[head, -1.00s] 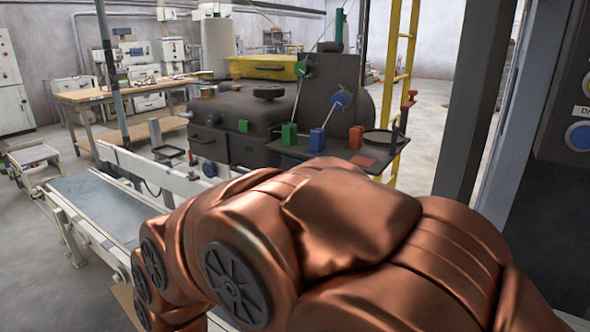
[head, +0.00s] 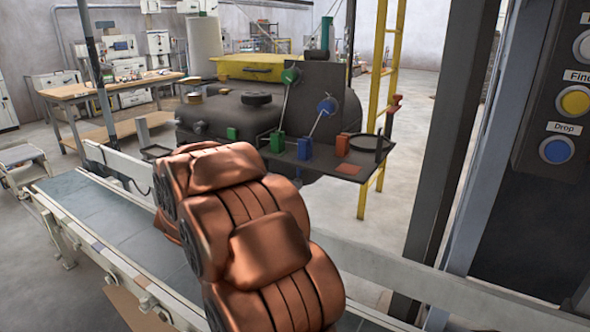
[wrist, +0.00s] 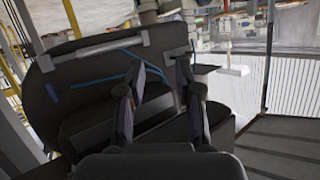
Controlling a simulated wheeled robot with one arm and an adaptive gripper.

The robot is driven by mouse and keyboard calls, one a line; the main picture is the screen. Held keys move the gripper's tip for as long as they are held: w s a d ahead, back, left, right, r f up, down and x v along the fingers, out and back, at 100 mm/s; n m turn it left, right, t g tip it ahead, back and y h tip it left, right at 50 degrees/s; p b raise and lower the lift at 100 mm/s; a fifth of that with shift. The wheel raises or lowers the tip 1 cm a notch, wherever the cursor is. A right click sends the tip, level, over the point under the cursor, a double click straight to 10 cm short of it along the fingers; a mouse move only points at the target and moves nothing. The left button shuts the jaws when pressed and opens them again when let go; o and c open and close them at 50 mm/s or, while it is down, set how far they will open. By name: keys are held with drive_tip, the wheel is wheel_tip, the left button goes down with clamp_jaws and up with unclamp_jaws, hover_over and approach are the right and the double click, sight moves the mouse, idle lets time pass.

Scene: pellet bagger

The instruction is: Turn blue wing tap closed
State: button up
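No blue wing tap can be made out for certain. In the head view a blue disc (head: 327,106) stands on an upright dark plate, with a thin rod running down towards a blue block (head: 309,149). In the wrist view a short blue bar (wrist: 51,92) and thin blue lines (wrist: 118,52) show on a dark rounded body (wrist: 75,75); I cannot tell whether either is the tap. My gripper (wrist: 161,68) has its two fingers apart with nothing between them, in front of that body. In the head view my copper arm hides the gripper and the machine's lower front.
A conveyor (head: 85,205) with a pale side rail runs at the left. A dark shelf (head: 345,170) carries green, blue and red blocks. A yellow ladder (head: 380,90), a grey post (head: 450,160) and a button panel (head: 555,125) stand to the right.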

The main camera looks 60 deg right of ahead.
drive_tip(key=s+d+r+m+g+h+p, duration=0.1)
drive_tip(key=s+d+r+m+g+h, duration=0.2)
drive_tip(key=s+d+m+g+h, duration=0.75)
drive_tip(key=s+d+n+t+y+p, duration=0.1)
drive_tip(key=d+n, duration=0.4)
drive_tip(key=d, duration=0.6)
drive_tip(key=shift+s+d+f+t+y, duration=0.15)
drive_tip(key=shift+s+d+t+y, duration=0.35)
drive_tip(key=shift+y, duration=0.85)
drive_tip(key=shift+a, duration=0.15)
drive_tip(key=shift+c, duration=0.4)
clamp_jaws()
